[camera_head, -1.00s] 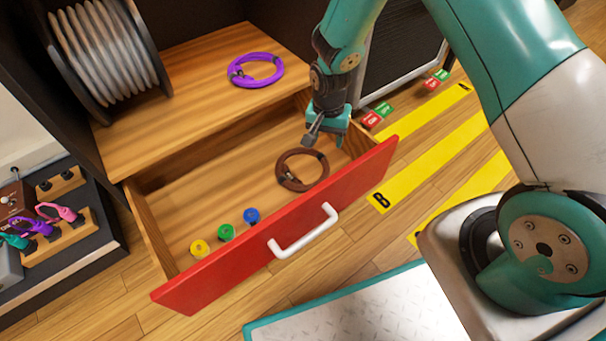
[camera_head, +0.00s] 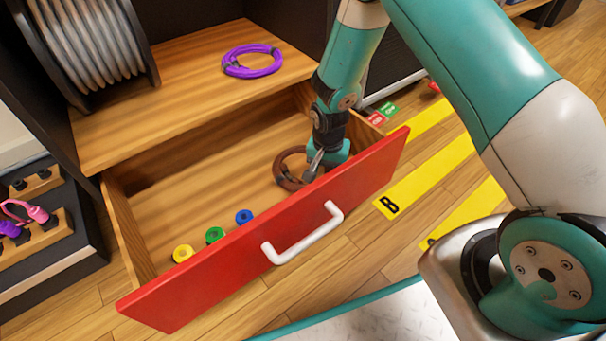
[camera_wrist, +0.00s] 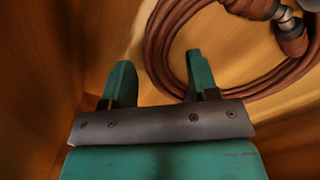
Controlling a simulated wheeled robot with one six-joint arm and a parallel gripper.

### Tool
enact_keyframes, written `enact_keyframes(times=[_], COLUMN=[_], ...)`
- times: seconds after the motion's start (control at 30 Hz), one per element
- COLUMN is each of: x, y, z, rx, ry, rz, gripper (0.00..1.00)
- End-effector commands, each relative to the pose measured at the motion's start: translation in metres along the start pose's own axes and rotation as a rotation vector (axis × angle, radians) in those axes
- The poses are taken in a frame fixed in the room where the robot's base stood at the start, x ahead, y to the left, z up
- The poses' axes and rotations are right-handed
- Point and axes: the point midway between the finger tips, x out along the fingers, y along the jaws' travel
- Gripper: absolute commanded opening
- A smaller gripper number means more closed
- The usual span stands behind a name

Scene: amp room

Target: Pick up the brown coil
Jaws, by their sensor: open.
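The brown coil (camera_head: 287,168) lies on the floor of the open drawer (camera_head: 262,225), near its right end. In the wrist view the coil (camera_wrist: 157,45) fills the upper right, with its plug end (camera_wrist: 290,30) at the top right. My gripper (camera_head: 313,172) is down inside the drawer at the coil and hides part of it in the head view. In the wrist view my gripper (camera_wrist: 160,80) is open, its two fingers apart. The right finger reaches to the coil's left strand, and the left finger is outside the ring. I cannot tell whether they touch.
The drawer's red front (camera_head: 230,253) and side walls stand close around my gripper. Blue (camera_head: 244,217), green (camera_head: 215,235) and yellow (camera_head: 182,254) rolls lie at the drawer's left. A purple coil (camera_head: 252,62) lies on the wooden shelf (camera_head: 180,90) above.

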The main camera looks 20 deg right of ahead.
Motion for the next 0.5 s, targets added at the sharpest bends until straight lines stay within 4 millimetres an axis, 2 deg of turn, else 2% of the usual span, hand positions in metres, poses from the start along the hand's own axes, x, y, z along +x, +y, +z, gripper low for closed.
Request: enact_keyframes(times=[0.03,0.27,0.4,0.5], x=[0.0068,0.0044,0.0043,0.0043], y=[-0.0003,-0.0001,-0.0001,-0.0001], z=[-0.0003,-0.0003,-0.0003,-0.0003], rx=[0.0,0.0,0.0,0.0], ry=[0.001,0.001,0.0,0.0], rz=[-0.001,-0.001,0.0,0.0], gripper=[0.54,0.52,0.2,0.0])
